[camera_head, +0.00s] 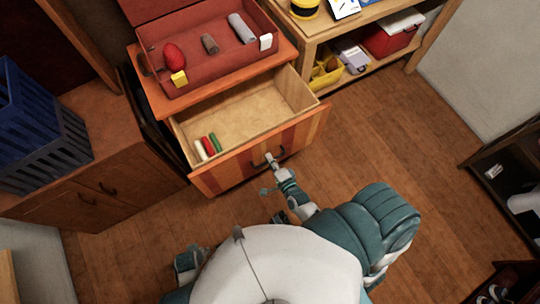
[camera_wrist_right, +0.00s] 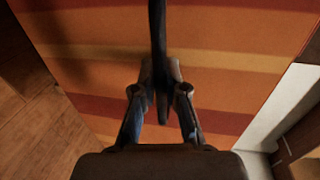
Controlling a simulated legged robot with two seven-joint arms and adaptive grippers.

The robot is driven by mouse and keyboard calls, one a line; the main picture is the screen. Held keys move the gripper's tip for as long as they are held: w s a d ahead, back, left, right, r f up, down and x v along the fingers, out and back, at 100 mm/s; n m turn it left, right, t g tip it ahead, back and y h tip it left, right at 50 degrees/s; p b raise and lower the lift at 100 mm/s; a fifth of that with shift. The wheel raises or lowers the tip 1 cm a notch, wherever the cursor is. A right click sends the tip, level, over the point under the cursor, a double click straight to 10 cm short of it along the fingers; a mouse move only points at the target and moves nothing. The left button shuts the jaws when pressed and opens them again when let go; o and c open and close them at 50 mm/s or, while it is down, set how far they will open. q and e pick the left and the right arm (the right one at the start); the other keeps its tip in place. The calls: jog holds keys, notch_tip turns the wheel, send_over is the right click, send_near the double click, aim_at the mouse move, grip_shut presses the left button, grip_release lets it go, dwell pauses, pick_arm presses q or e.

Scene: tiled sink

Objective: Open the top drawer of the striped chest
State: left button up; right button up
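The striped chest's top drawer (camera_head: 243,151) is pulled well out in the head view, its bare wooden inside showing. Its front has orange, yellow and dark red stripes, which fill much of the wrist view (camera_wrist_right: 230,65). My right gripper (camera_head: 271,163) is at the middle of the drawer front. In the right wrist view its two fingers (camera_wrist_right: 160,75) close from both sides on the dark drawer handle (camera_wrist_right: 157,30). Red, white and green rolls (camera_head: 208,145) lie at the drawer's left end.
A red open case (camera_head: 215,70) with several items stands on the chest top. A blue crate (camera_head: 45,140) sits on a brown cabinet (camera_head: 105,185) at left. A wooden shelf (camera_head: 325,35) stands behind at right. Bare wooden floor (camera_head: 400,130) lies right of the drawer.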

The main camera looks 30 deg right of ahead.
jog(key=o, duration=0.4)
jog(key=shift+s+f, duration=0.1)
jog(key=shift+f, duration=0.15)
jog(key=shift+r, duration=0.1)
jog(key=s, duration=0.4)
jog(key=s+r, duration=0.1)
jog(key=s, duration=0.2)
jog(key=s+r, duration=0.1)
jog(key=s, duration=0.3)
jog(key=shift+s+d+r, duration=0.15)
jog(key=shift+s+d, duration=0.05)
jog(key=shift+s, duration=0.1)
